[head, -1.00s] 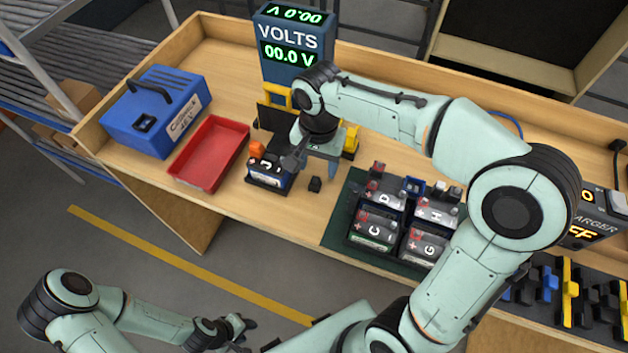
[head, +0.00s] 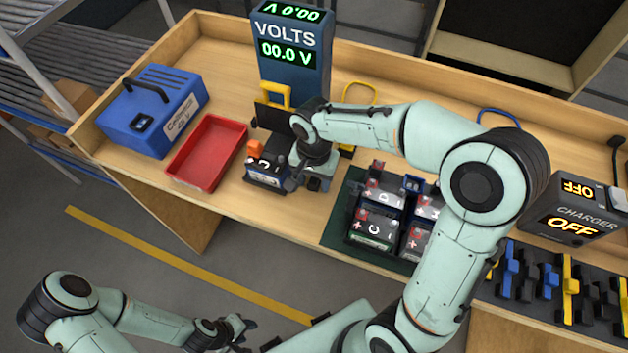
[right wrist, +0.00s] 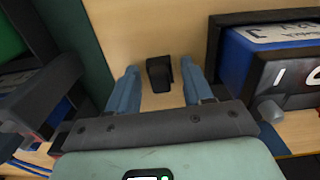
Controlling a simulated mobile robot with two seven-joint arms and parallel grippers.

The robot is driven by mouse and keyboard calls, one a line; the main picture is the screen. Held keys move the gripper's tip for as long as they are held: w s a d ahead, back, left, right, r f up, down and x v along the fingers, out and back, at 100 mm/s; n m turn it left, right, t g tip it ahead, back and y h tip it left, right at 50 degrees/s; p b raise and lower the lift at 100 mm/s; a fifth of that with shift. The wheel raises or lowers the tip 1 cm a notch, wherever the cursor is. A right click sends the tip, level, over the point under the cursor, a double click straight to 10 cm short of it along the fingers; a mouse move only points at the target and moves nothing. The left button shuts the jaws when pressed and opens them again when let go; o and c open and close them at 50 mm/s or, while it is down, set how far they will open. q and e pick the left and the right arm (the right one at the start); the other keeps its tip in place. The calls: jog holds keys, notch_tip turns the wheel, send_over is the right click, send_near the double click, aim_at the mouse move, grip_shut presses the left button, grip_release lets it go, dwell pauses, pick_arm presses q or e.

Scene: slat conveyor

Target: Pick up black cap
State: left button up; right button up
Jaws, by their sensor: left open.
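The black cap (right wrist: 160,74) is a small dark block on the wooden bench, seen in the right wrist view between the tips of my right gripper's blue fingers. My right gripper (right wrist: 158,68) is open with a gap on each side of the cap. In the head view my right gripper (head: 316,180) points down beside the battery with the orange cap, and it mostly hides the black cap there. My left gripper (head: 243,326) is open and empty, low in front of the bench.
A battery (head: 267,172) stands close left of my right gripper; it also shows in the right wrist view (right wrist: 285,65). Several batteries stand on a green mat (head: 337,228) to the right. A red tray (head: 207,152), a blue case (head: 152,110) and the volts display (head: 288,65) stand further left and back.

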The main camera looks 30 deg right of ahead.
grip_shut()
